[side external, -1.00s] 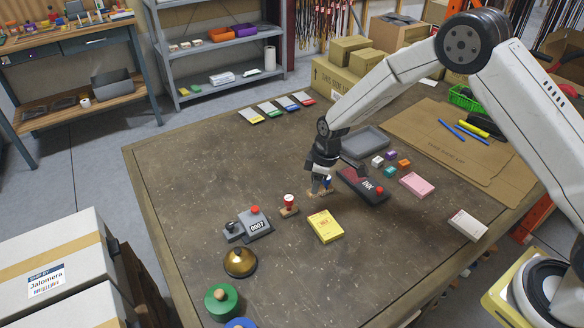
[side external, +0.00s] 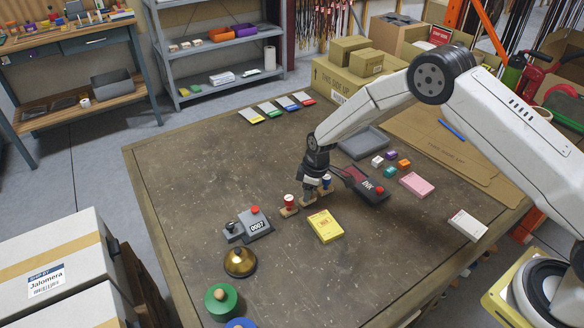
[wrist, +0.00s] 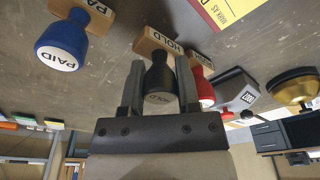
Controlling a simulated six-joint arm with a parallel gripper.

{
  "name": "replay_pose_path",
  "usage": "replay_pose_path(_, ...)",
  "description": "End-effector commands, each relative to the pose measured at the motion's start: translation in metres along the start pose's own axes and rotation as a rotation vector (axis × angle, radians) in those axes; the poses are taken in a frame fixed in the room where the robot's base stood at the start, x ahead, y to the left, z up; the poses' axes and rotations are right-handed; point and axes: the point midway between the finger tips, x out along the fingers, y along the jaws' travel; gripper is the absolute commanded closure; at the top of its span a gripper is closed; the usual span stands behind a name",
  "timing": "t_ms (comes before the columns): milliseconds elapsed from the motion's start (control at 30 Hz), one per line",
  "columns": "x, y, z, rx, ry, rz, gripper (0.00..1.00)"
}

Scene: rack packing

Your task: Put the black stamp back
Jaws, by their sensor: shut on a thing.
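My gripper (side external: 311,188) is low over the table, between a red stamp and a blue stamp. In the wrist view its fingers (wrist: 160,82) are closed on both sides of the black stamp (wrist: 158,96), by its dark handle. The black stamp's wooden base, marked HOLD, is at or close to the table; I cannot tell whether it touches. The red stamp (side external: 289,201) stands upright just to the left in the side view and shows behind in the wrist view (wrist: 204,94). The blue PAID stamp (wrist: 61,46) stands on the other side, partly hidden in the side view (side external: 326,181).
A yellow pad (side external: 325,226) lies in front of my gripper. A dark ink box (side external: 366,186) with a red knob is to the right. A grey numbering device (side external: 248,225) and a brass bell (side external: 240,263) are at left front.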

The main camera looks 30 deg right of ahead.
Motion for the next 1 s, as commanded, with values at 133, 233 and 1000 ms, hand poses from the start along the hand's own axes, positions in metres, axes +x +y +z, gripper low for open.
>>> replay_pose_path(133, 0.0075, 0.0003, 0.0007, 0.0, 0.002, 0.001, 0.97)
replay_pose_path(233, 0.0077, 0.0003, 0.0007, 0.0, 0.002, 0.001, 0.97)
replay_pose_path(1000, 0.0103, 0.0, 0.0014, 0.0, 0.001, 0.001, 0.24)
